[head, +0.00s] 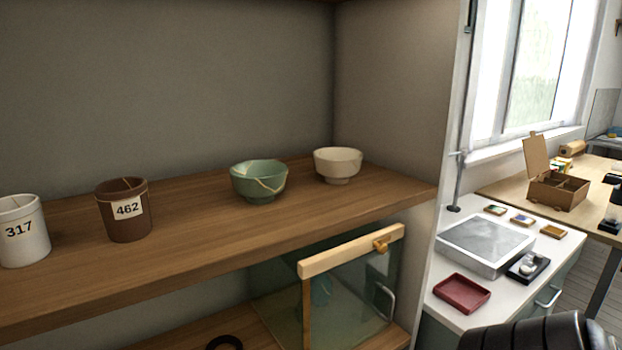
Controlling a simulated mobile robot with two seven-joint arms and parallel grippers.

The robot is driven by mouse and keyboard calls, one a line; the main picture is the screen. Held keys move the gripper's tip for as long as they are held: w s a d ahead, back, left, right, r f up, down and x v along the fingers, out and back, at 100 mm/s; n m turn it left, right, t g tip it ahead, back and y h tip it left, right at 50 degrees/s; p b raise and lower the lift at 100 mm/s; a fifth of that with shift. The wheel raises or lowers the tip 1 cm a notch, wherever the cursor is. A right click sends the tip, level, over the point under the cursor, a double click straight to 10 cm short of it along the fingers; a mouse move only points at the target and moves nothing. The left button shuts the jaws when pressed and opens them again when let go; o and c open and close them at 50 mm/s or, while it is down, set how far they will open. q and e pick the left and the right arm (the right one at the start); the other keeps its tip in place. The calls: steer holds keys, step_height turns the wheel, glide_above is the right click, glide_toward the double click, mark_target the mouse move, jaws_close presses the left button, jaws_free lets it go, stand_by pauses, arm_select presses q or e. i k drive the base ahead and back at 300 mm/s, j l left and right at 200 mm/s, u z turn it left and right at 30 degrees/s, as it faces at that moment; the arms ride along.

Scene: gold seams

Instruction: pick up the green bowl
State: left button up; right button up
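The green bowl (258,183) stands upright on the wooden shelf (200,234), left of a cream bowl (338,164) and apart from it. Thin gold seams run across its side. Neither gripper shows in the head view. A dark ribbed part at the bottom right looks like part of my arm, with no fingers visible.
A glass-panelled door (345,295) is below. Right, a white counter holds a grey slab (486,243) and a red tray (461,293).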

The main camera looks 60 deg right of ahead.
mark_target(259, 181)
steer(key=z, duration=1.5)
